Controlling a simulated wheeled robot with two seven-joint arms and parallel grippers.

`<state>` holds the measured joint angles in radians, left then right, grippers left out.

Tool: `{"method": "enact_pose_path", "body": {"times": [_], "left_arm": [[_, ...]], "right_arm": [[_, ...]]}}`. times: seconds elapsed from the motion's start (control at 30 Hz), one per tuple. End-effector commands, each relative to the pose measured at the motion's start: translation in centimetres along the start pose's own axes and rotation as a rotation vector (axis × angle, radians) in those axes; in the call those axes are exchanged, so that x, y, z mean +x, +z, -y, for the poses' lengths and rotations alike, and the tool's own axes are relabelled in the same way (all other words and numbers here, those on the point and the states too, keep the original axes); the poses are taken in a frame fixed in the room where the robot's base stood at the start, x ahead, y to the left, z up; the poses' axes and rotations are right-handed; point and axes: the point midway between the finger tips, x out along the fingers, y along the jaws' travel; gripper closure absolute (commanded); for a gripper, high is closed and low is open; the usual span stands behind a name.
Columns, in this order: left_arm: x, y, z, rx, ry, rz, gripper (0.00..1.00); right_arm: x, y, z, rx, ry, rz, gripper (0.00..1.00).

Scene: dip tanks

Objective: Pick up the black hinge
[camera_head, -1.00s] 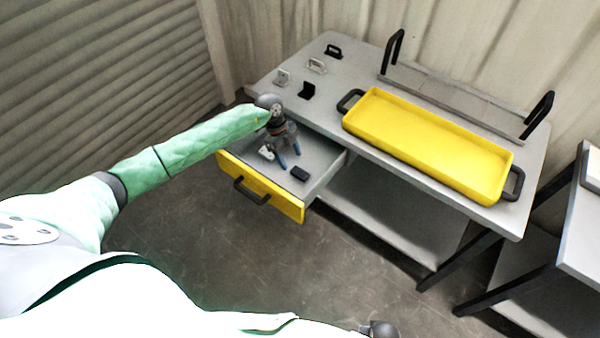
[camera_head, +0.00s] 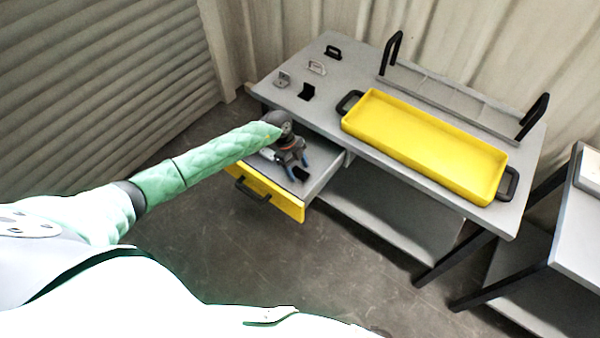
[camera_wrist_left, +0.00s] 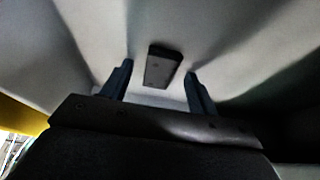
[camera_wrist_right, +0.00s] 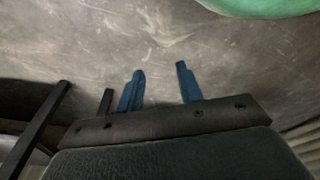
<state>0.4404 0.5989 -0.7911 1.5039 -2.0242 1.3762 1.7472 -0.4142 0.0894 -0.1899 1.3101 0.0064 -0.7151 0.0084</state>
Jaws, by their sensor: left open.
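A small dark, flat piece with holes, which looks like the black hinge (camera_head: 300,174), lies on the floor of the open drawer (camera_head: 264,187). In the left wrist view the hinge (camera_wrist_left: 163,66) shows between and just beyond the fingertips, with a gap on each side. My left gripper (camera_head: 295,167) is open and points down into the drawer over the hinge; the exact height is hard to tell. It holds nothing. My right gripper (camera_wrist_right: 160,75) shows only in its own wrist view, open and empty above the floor.
The grey workbench (camera_head: 325,110) carries a yellow tray (camera_head: 425,145), a black angled piece (camera_head: 306,91), a black handle (camera_head: 333,52) and two grey pieces (camera_head: 283,79) (camera_head: 317,68). A second table (camera_head: 575,235) stands right.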

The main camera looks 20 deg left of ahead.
Motion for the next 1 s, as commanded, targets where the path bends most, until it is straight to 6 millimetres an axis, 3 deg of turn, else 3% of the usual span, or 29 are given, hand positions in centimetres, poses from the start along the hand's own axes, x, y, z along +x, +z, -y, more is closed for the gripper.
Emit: {"method": "enact_pose_path", "body": {"times": [0.07, 0.3, 0.67, 1.0], "left_arm": [[0.0, 0.0, 0.0, 0.000, 0.000, 0.000, 0.50], [0.0, 0.0, 0.0, 0.000, 0.000, 0.000, 0.97], [-0.8, -0.2, 0.1, 0.001, -0.002, 0.000, 0.97], [-5.7, -2.3, 0.1, 0.003, -0.002, 0.002, 0.97]], "right_arm": [[0.0, 0.0, 0.0, 0.000, 0.000, 0.000, 0.64], [0.0, 0.0, -0.1, 0.000, 0.000, 0.000, 0.64], [0.2, 0.3, -0.1, 0.001, 0.000, 0.013, 0.64], [-4.2, -2.5, 1.4, 0.013, -0.020, 0.025, 0.64]]}}
